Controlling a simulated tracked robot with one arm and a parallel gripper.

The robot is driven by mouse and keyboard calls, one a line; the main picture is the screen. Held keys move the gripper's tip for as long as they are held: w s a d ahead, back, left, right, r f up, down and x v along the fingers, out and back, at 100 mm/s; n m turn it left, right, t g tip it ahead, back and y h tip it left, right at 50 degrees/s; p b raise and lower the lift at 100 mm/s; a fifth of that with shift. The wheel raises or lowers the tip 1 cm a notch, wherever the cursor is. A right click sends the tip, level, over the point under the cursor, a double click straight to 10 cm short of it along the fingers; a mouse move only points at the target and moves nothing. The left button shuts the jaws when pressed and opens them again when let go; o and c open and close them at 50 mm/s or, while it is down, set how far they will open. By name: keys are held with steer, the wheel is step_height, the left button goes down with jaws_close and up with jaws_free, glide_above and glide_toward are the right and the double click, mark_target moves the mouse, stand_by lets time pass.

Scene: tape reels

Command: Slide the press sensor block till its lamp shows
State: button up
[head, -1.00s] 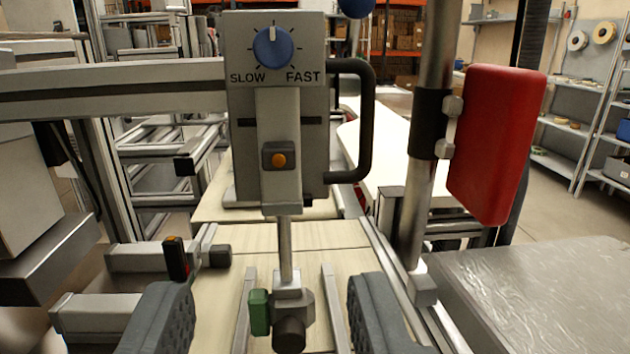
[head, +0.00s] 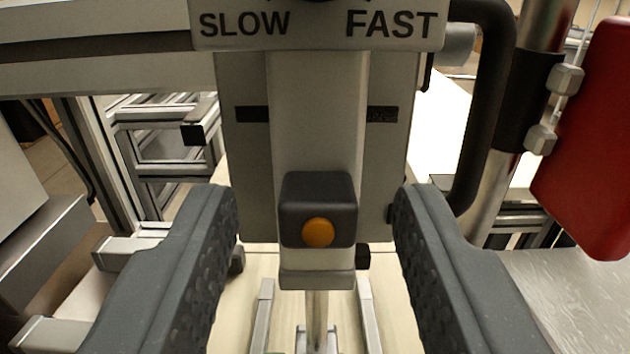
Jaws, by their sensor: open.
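A small dark block (head: 318,196) with a round orange spot on its face sits on the pale upright bar (head: 318,120) of the press, near the bar's lower end. I take it to be the press sensor block. The orange spot does not clearly glow; I cannot tell whether it is a lit lamp. My gripper (head: 315,215) is open, with one dark ridged finger on each side of the block. Clear gaps show between block and both fingers, and nothing is held.
Above is the press head with SLOW and FAST labels (head: 318,28); its dial is mostly cut off. A black loop handle (head: 490,110) and a red panel (head: 597,140) on a metal post stand at the right. Frame rails (head: 165,145) are at the left.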

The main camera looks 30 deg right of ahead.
mark_target(312, 255)
steer(key=shift+w, duration=0.25)
jaws_close()
steer(key=shift+s+f+b, duration=0.15)
steer(key=shift+f+b, duration=0.5)
steer(key=shift+f, duration=0.9)
jaws_free()
steer(key=shift+r, duration=0.1)
steer(key=shift+s+a, duration=0.1)
steer(key=shift+s, duration=0.05)
steer(key=v, duration=1.3)
steer(key=shift+s, duration=0.2)
